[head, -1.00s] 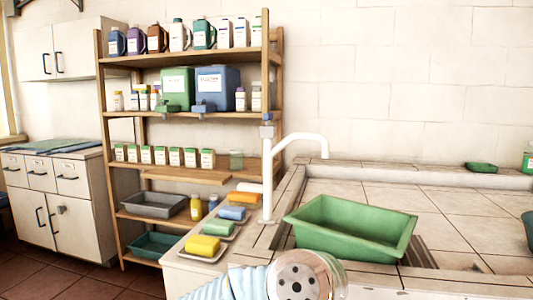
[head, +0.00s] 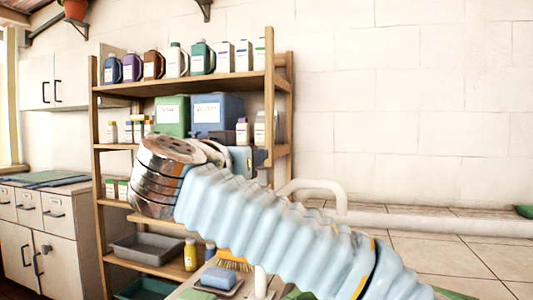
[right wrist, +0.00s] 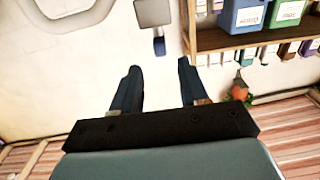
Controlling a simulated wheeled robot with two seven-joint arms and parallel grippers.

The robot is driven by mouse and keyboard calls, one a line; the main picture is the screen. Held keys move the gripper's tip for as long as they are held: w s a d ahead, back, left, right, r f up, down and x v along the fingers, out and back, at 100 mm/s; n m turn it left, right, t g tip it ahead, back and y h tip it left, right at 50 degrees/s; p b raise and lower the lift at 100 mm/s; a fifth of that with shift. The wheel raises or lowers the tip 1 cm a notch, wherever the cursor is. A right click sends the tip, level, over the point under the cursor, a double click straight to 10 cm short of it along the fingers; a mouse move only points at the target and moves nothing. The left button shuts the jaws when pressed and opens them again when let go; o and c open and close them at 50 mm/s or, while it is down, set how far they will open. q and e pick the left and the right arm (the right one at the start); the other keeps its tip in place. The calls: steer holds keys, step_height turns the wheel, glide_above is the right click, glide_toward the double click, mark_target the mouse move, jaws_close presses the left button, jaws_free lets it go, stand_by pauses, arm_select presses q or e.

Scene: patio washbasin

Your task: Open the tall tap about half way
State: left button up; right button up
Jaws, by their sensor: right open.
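The tall white tap (head: 335,192) stands behind my right arm in the head view. Its curved spout shows above the arm and a piece of its post below it. Its top is hidden there. In the right wrist view, which is upside down, the spout (right wrist: 70,20) curves at upper left. The tap's grey handle (right wrist: 153,13) with a blue-grey tab is at top centre. My right gripper (right wrist: 159,67) is open and empty. The handle's tab is in line with the gap between its fingers, near the tips; I cannot tell if they touch. My left gripper is not in view.
A wooden shelf (head: 185,83) with bottles and jugs stands close behind and left of the tap. A blue sponge (head: 218,277) and a yellow bottle (head: 190,255) are low beside the post. The tiled counter (head: 450,256) at right is mostly clear.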

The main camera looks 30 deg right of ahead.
steer(key=p+x, duration=0.1)
steer(key=x, duration=1)
steer(key=shift+w+d+f, duration=0.1)
steer(key=shift+w+d, duration=0.05)
steer(key=shift+w, duration=0.05)
jaws_close()
